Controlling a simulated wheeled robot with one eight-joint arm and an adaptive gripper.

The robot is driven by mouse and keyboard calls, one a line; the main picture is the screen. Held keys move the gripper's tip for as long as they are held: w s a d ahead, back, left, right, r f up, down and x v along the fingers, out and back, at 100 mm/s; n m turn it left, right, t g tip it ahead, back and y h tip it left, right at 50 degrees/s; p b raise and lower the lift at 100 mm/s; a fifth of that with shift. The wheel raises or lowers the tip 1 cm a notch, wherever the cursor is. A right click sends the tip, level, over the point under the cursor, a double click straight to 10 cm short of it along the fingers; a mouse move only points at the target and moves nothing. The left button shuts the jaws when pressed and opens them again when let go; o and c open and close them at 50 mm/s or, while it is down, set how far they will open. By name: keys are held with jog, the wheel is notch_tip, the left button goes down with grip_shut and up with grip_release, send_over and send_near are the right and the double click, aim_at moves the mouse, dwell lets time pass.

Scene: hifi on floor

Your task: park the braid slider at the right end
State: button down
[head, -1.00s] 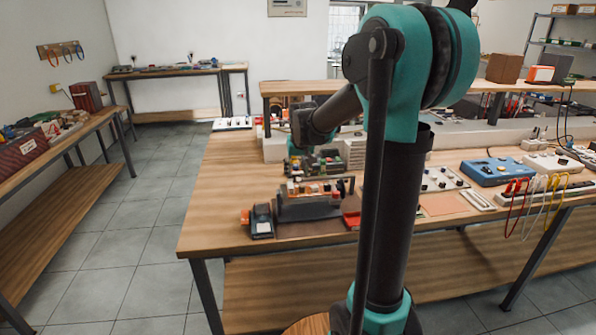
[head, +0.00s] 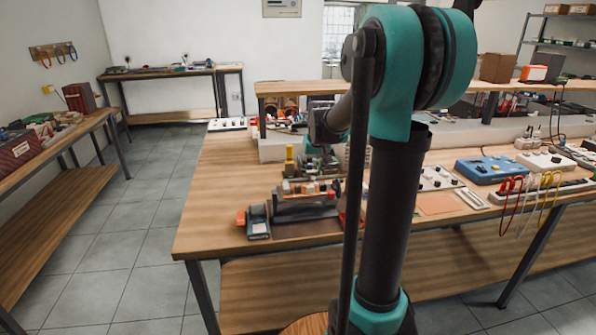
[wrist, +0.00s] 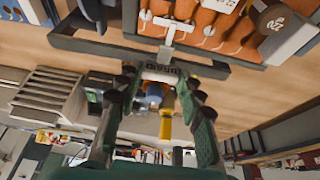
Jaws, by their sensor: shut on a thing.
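The braid slider (wrist: 162,72) is a small pale block with dark, upside-down lettering. In the wrist view it sits between the fingertips of my gripper (wrist: 158,80), which is shut on it. A pale stem (wrist: 179,32) stands just beyond it, across a dark rail (wrist: 100,45). The slider appears near the middle of the rail's visible length; which end is the right one cannot be told here. In the head view the dark device with orange parts (head: 305,207) stands near the table's front left. My gripper and the slider cannot be made out there.
A small dark blue-grey unit with an orange part (head: 257,221) stands left of the device. A yellow-topped thing (head: 290,160) is behind it. A blue box (head: 487,170) and hanging cables are to the right. The table's left part is clear.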

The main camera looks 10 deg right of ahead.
jog(key=d, duration=1.3)
jog(key=shift+d, duration=0.15)
jog(key=c, duration=1)
grip_release()
jog(key=shift+o, duration=0.2)
jog(key=v, duration=1.2)
